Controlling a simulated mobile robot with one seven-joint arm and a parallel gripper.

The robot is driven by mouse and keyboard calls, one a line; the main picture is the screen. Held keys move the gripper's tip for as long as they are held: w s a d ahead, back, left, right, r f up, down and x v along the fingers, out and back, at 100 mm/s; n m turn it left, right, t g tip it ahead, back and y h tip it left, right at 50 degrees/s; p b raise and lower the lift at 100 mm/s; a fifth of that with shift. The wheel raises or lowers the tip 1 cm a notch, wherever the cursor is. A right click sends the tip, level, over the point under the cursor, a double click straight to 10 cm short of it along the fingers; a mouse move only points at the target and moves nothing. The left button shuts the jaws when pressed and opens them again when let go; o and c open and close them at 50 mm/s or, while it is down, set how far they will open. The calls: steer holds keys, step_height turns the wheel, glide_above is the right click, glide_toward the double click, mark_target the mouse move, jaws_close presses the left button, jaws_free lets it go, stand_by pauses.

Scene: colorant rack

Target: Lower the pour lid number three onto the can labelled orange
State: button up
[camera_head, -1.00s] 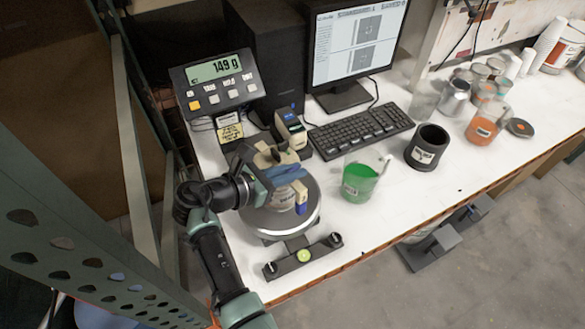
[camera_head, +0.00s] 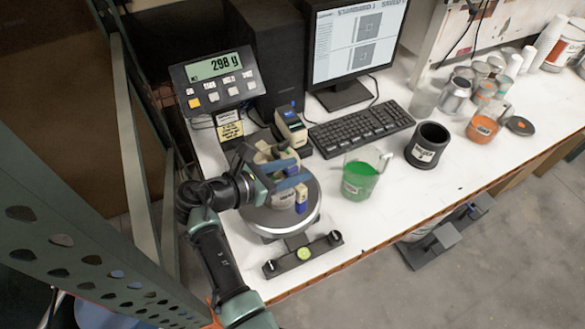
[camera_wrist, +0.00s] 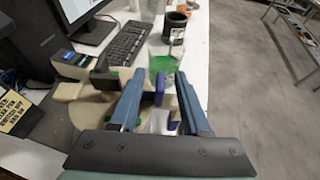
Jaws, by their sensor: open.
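A pale can (camera_head: 281,198) stands on the round scale plate (camera_head: 272,221); my gripper partly covers it and its label is not readable. The beige pour lid (camera_head: 264,158) sits at the can's top and looks level; its number is not readable and its seating is partly hidden. In the wrist view, beige lid parts (camera_wrist: 68,91) and dark blue parts (camera_wrist: 153,98) show beyond and between my fingers. My gripper (camera_head: 298,173) is open at lid height, its fingers apart on either side of part of the lid. It also shows in the wrist view (camera_wrist: 159,82).
The scale display (camera_head: 212,67) reads about 298 g. A cup of green liquid (camera_head: 360,180) stands right of the scale, then a black can holder (camera_head: 426,146). An orange cup (camera_head: 482,129) and several cans stand farther right. A keyboard (camera_head: 362,126) lies behind.

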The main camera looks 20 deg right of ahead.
steer(key=shift+r, duration=0.1)
step_height(320, 180, up, 10)
steer(key=shift+f+b, duration=0.1)
steer(key=shift+b, duration=0.95)
